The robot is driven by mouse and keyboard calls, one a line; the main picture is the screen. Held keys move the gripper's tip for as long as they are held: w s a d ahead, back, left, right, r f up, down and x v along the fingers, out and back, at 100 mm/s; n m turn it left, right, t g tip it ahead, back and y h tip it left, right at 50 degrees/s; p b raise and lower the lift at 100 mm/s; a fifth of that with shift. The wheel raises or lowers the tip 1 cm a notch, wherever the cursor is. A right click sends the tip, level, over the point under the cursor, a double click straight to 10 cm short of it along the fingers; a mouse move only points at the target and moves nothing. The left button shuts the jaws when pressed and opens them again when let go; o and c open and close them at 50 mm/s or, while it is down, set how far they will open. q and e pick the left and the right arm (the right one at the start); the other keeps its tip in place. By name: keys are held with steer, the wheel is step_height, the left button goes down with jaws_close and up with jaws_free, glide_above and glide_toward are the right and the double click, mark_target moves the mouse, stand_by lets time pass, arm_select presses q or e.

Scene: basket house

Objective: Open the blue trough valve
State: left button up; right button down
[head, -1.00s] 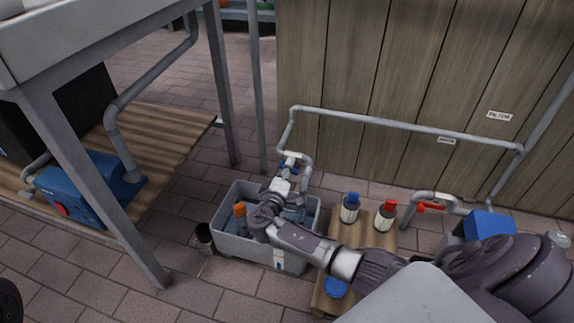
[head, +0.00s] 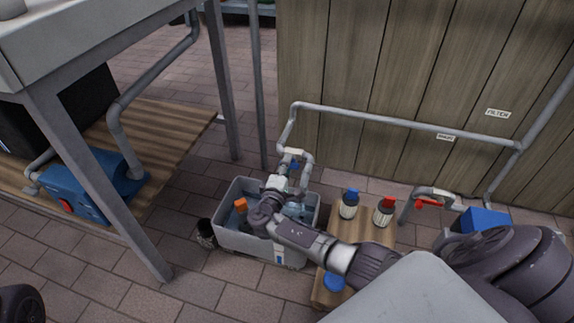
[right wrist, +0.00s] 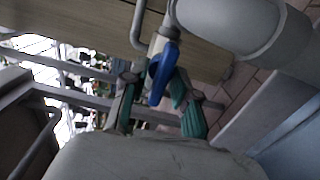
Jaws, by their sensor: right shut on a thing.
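The blue valve handle (head: 294,165) sits on a grey pipe above the grey trough (head: 227,229). It hangs below the pale valve body (head: 294,153). My right gripper (head: 279,179) reaches over the trough, just below the valve. In the right wrist view the blue handle (right wrist: 163,73) lies between the teal-padded fingers of my right gripper (right wrist: 158,108), which is shut on it. The handle's tip points down between the fingers. My left gripper is not in view.
An orange-capped bottle (head: 240,205) stands in the trough. A red-handled valve (head: 428,203) is farther right.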

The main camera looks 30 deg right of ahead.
steer(key=shift+a+f, duration=0.1)
steer(key=c, duration=1.2)
jaws_free()
steer(key=shift+s, duration=0.1)
steer(key=v, duration=1.2)
